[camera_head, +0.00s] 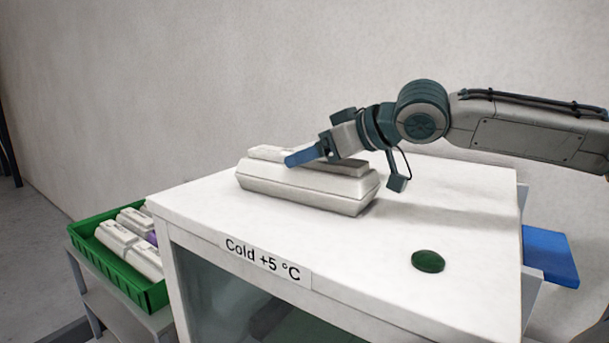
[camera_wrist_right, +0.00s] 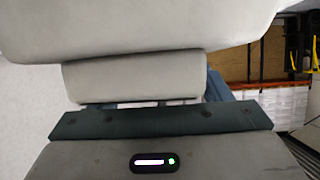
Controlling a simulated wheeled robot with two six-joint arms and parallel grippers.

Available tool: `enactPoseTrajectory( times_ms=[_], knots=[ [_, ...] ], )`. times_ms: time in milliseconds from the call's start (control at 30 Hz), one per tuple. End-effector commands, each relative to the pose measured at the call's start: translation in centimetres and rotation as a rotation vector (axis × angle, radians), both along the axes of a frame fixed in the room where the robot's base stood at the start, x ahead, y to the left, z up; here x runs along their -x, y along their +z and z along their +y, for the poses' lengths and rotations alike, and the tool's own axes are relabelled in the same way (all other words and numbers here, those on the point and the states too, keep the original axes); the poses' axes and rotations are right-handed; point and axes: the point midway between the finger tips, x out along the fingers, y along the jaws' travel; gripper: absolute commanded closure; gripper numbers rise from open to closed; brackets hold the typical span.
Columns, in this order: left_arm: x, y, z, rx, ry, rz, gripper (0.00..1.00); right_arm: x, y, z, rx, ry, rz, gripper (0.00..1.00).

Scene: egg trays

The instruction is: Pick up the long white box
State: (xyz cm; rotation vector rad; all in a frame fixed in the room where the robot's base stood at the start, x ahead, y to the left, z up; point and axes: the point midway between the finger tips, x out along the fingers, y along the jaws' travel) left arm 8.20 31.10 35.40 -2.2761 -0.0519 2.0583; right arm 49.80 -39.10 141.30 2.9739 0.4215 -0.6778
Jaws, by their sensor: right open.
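The long white box (camera_head: 310,188) lies flat on top of the white cabinet (camera_head: 455,215), with a narrower raised part along its top. My right gripper (camera_head: 291,159) is over the box from the right, its blue finger at the raised part. Only one finger shows clearly, and I cannot tell whether it touches the box. In the right wrist view, a pale box-like shape (camera_wrist_right: 140,30) fills the top, very close, with a blue finger (camera_wrist_right: 215,86) beside its narrower part. The right gripper is open. My left gripper is not in view.
A dark green disc (camera_head: 428,261) lies on the cabinet top at the front right. A green crate (camera_head: 110,268) with several white boxes stands lower at the left. A blue panel (camera_head: 549,257) juts out at the right.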

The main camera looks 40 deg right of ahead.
Motion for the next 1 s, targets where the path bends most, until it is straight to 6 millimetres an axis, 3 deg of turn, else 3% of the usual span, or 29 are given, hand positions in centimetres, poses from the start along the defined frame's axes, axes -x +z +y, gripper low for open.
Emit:
enactPoseTrajectory(
  times_ms=[100, 433, 767, 1000],
  knots=[
    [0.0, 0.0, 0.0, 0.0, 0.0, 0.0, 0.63, 0.0, 0.0, 0.0, 0.0, 0.0, 0.0, 0.33],
    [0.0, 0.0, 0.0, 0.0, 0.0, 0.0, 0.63, 0.0, 0.0, 0.0, 0.0, 0.0, 0.0, 0.97],
    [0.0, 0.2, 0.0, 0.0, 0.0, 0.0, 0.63, 0.0, 0.5, -0.1, 0.001, -0.001, -0.002, 1.0],
    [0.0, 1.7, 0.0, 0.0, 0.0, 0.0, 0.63, 0.0, 3.2, -0.1, 0.004, -0.004, -0.002, 1.0]
  ],
)
